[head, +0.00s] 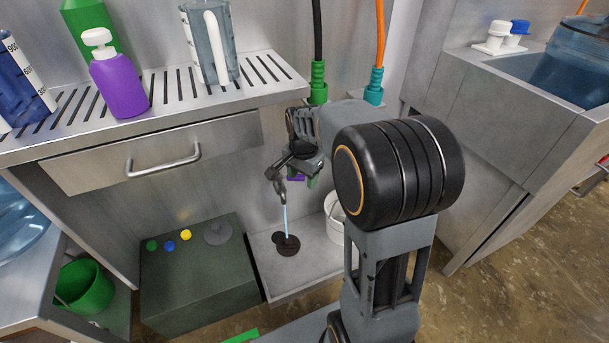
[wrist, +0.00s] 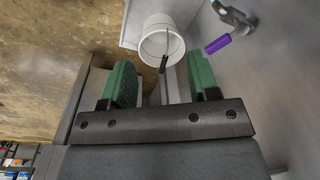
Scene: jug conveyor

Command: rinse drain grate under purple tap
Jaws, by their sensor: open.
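The purple tap (head: 280,180) is on the wall above the sink. A pale blue stream of water runs from it. Its purple handle (wrist: 218,44) shows at the upper right in the wrist view. A dark round piece, apparently the drain grate (head: 288,246), lies on the sink floor where the stream lands. I cannot tell whether it is loose or set in the drain. My gripper (wrist: 161,76) is open, its green fingers apart, beside the tap and above the sink. In the head view my arm partly hides the gripper and the tap.
A white bucket (wrist: 153,43) stands in the sink (head: 308,262), to the right of the stream. A dark green box (head: 190,275) with several coloured caps and a grey disc (head: 217,233) stands left of the sink. Bottles and a jug stand on the slotted counter (head: 200,110).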

